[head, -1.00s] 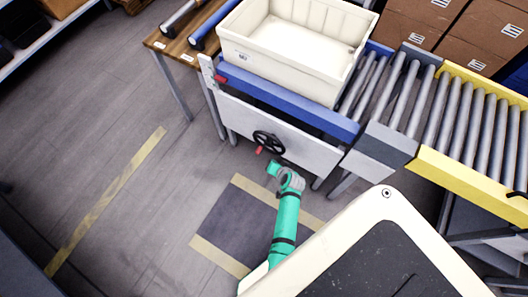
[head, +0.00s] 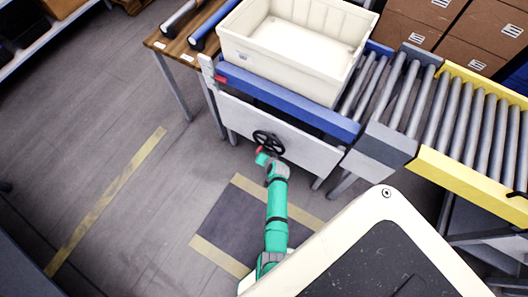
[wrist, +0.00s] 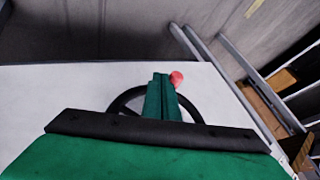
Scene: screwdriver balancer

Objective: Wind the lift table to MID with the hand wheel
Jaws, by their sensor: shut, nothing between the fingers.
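The black hand wheel (head: 269,139) is mounted on the white front panel (head: 305,152) of the lift table. Its red knob (head: 259,149) is at the lower left of the rim in the head view. My green gripper (head: 263,158) is at the knob. In the wrist view the shut, empty fingers (wrist: 161,80) cover the middle of the wheel (wrist: 128,97). The red knob (wrist: 176,77) shows just right of the fingertips, outside them; I cannot tell whether they touch. A red mark (head: 220,78) is at the table's left end; no MID label is readable.
A cream tote (head: 290,82) sits on the lift table, above its blue side rail (head: 285,103). A roller conveyor with a yellow rail (head: 460,172) adjoins at right. A wooden bench (head: 172,45) stands at left. The floor before the wheel is clear.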

